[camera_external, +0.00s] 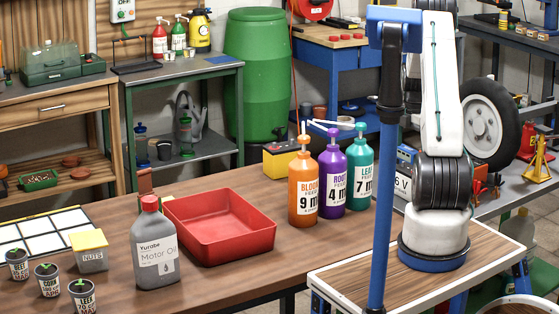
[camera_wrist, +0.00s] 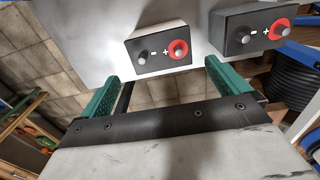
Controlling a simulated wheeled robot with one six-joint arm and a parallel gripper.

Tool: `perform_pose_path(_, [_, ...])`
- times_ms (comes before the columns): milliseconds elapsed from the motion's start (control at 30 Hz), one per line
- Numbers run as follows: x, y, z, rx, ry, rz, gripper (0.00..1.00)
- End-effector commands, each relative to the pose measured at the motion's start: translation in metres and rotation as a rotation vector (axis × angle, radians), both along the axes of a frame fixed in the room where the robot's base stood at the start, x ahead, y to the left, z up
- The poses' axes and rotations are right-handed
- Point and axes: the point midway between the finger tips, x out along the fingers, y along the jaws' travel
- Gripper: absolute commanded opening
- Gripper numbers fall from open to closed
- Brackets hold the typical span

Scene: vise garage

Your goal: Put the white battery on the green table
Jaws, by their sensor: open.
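In the wrist view, my gripper (camera_wrist: 163,70) has two green fingers spread apart with nothing between their tips. Just beyond them is a battery with a pale, whitish side (camera_wrist: 155,31) and a dark top with a grey terminal and a red-ringed terminal. It stands on a grey surface, apart from the fingers. The green table (camera_external: 207,68), with a grey top and green legs, stands at the back left of the external view. A white "6 V" label (camera_external: 402,185) shows there beside my arm; I cannot tell whether it belongs to that same battery. My gripper is hidden there.
A second, darker battery (camera_wrist: 262,35) stands just right of the first. The green table holds a bottle (camera_external: 178,35), a yellow sprayer (camera_external: 199,31) and a black stand (camera_external: 135,67). A wooden table with a red tray (camera_external: 220,247) and several bottles lies in front.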

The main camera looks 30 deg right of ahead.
Motion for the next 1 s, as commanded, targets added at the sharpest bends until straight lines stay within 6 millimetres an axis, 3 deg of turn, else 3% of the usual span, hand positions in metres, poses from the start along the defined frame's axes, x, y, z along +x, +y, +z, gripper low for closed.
perform_pose_path(233, [0.000, 0.003, 0.027, 0.000, -0.001, -0.009, 1.00])
perform_pose_path(367, [-0.002, 0.031, 0.056, -0.006, -0.010, -0.086, 1.00])
perform_pose_path(533, [-0.021, 0.107, 0.120, -0.011, -0.033, -0.326, 1.00])
perform_pose_path(700, [-0.064, 0.186, 0.171, -0.005, -0.054, -0.608, 1.00])
perform_pose_path(833, [-0.108, 0.239, 0.197, 0.007, -0.071, -0.823, 1.00])
perform_pose_path(1000, [-0.175, 0.293, 0.214, 0.033, -0.087, -1.106, 1.00])
